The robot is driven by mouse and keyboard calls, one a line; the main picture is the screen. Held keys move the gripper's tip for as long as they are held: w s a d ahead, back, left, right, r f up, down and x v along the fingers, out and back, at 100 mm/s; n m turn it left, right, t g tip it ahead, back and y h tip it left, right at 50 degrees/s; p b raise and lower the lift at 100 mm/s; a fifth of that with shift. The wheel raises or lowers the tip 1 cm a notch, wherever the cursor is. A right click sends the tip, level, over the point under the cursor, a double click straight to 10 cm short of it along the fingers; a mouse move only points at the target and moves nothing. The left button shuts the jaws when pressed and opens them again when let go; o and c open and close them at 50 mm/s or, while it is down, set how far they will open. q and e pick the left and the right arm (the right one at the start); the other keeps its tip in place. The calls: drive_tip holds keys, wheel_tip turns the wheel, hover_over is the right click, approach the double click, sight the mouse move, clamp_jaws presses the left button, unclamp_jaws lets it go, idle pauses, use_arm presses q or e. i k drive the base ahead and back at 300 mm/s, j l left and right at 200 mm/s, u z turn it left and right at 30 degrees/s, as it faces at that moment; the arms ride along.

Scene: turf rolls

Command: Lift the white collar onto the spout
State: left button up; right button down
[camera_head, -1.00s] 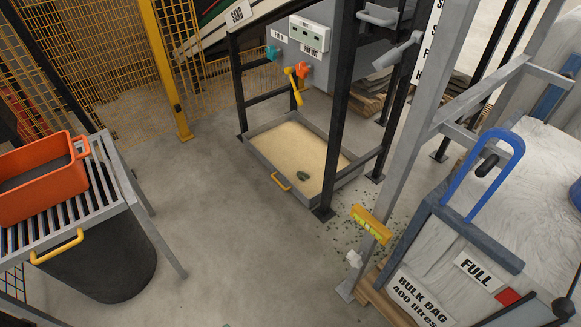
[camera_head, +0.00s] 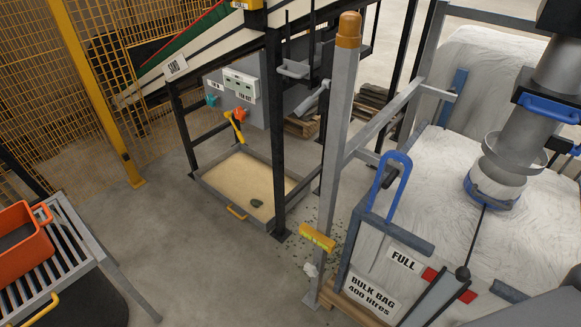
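The grey spout (camera_head: 556,72) comes down at the upper right, with a blue handle (camera_head: 550,107) and a wide grey flange (camera_head: 513,152) at its lower end. The white collar (camera_head: 499,181) stands up from the bulk bag (camera_head: 530,240) just below the flange, with a blue band (camera_head: 491,200) around its base. I cannot tell whether the collar touches the spout. A black cord (camera_head: 478,238) runs from the band down to a dark ball (camera_head: 463,272). Neither of my grippers is in view.
A blue loop (camera_head: 390,185) rises at the bag's corner. A sand tray (camera_head: 235,182) and an orange bin (camera_head: 22,250) lie further left. The floor between them is clear.

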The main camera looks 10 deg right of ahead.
sight(485, 183)
drive_tip(key=z, duration=1.85)
